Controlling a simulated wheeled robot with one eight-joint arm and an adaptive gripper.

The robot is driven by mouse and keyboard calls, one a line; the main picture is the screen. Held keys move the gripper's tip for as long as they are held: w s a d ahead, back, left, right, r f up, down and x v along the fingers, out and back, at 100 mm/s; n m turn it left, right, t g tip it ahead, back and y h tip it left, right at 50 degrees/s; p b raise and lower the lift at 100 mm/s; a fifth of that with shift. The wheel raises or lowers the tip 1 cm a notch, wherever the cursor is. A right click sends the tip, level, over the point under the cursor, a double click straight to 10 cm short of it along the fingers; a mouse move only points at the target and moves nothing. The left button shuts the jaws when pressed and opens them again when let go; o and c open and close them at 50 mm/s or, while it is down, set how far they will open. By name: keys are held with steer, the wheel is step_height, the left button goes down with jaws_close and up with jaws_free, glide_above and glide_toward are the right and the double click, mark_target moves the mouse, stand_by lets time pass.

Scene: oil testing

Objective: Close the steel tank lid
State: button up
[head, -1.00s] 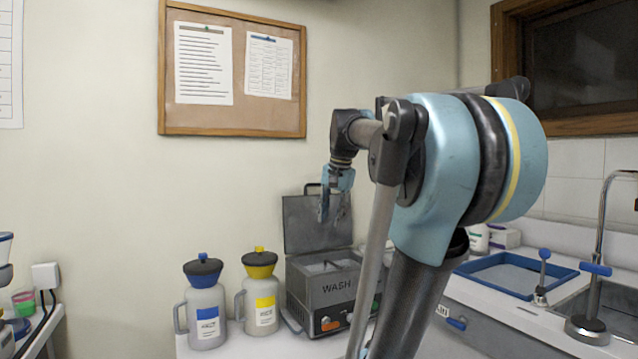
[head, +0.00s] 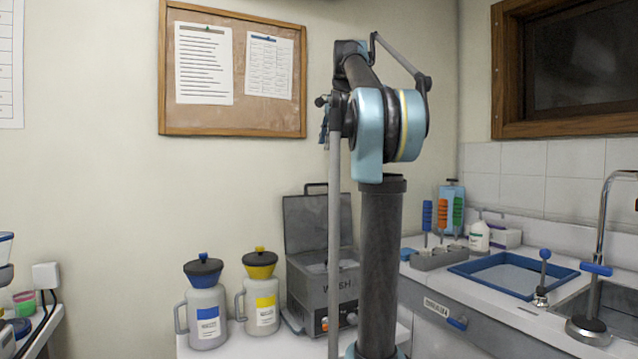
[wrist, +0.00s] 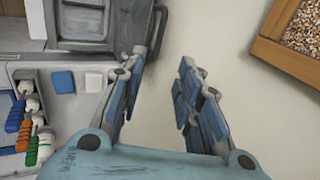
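The grey steel tank (head: 304,290), marked WASH, stands on the counter against the wall. Its lid (head: 303,225) stands upright at the back of the tank, open, with a dark handle on its top edge. My arm hides the right part of the tank and lid. In the head view my gripper is mostly hidden behind my arm, above the lid. In the wrist view my gripper (wrist: 157,92) is open, with nothing between its fingers. The lid (wrist: 132,22) and its handle (wrist: 159,28) show beyond the left finger, apart from it.
Two jugs, one with a blue label (head: 207,310) and one with a yellow label (head: 262,300), stand left of the tank. A blue-rimmed tray (head: 475,279) and a sink are at the right. A corkboard (head: 233,120) hangs on the wall above.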

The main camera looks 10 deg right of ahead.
glide_above(320, 196)
step_height(320, 196, down, 14)
steer(key=shift+a+f, duration=0.1)
jaws_close()
